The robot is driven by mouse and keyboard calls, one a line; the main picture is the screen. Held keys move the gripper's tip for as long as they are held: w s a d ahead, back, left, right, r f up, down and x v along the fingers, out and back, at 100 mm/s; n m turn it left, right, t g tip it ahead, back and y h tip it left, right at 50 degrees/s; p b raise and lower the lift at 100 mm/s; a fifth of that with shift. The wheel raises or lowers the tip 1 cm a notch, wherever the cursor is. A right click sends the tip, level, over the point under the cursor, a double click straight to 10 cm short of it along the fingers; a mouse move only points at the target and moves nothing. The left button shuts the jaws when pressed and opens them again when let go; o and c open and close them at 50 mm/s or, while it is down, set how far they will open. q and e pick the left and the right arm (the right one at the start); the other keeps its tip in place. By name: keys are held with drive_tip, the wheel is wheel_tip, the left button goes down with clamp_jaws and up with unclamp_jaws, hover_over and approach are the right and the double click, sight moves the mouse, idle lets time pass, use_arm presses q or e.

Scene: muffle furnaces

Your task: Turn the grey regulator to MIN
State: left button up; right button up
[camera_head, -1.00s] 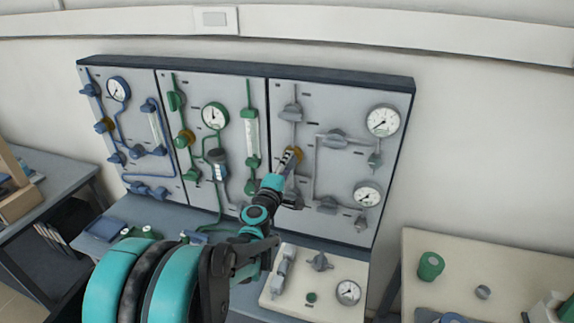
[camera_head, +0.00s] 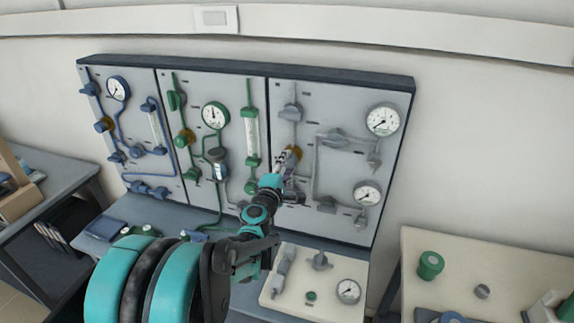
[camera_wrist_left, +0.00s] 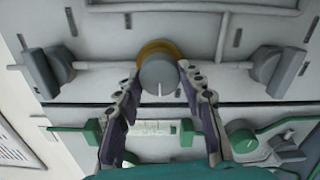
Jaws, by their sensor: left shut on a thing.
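The grey regulator (camera_wrist_left: 158,76) is a round grey knob with a brass-coloured collar on the right-hand grey panel. In the head view its brass part (camera_head: 295,152) shows just beyond the fingertips. My left gripper (camera_head: 285,163) is at the regulator. In the left wrist view its two fingers (camera_wrist_left: 158,80) lie on either side of the knob, shut on it. The knob's marking is too small to read, so its setting cannot be told. My right gripper is not in view.
Grey valve handles (camera_head: 335,138) and two round gauges (camera_head: 383,119) sit close on the same panel. Green and blue panels stand to the left. Below is a pale board (camera_head: 300,304) with a gauge and valves. A beige table (camera_head: 480,255) stands at the right.

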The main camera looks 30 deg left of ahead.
use_arm(q)
drive_tip(key=o, duration=1.2)
drive_tip(key=shift+c, duration=0.2)
drive_tip(key=v, duration=1.2)
drive_tip(key=shift+f, duration=0.1)
